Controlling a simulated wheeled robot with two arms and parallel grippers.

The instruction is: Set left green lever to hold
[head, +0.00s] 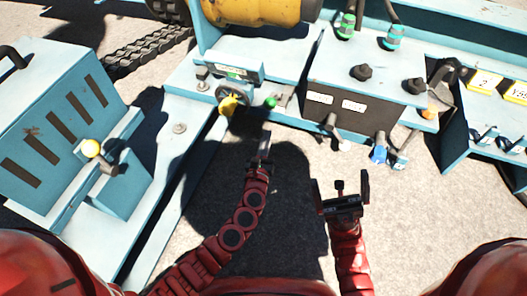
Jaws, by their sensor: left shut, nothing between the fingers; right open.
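A lever with a green knob (270,102) sticks out from the front of the light-blue machine, just right of a yellow-handled valve (228,104). My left gripper (265,138) is shut and empty, a little below the green knob in the picture, with a visible gap between them. Its fingers point up toward the machine. I cannot read which setting the lever is at. My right gripper (341,178) is open and empty over the ground, below the dark control box and apart from it.
The dark control box (352,95) carries a white-tipped lever (335,130) and a blue-knobbed lever (379,150). Green and teal hose couplings (346,25) rise above. Bare ground lies between.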

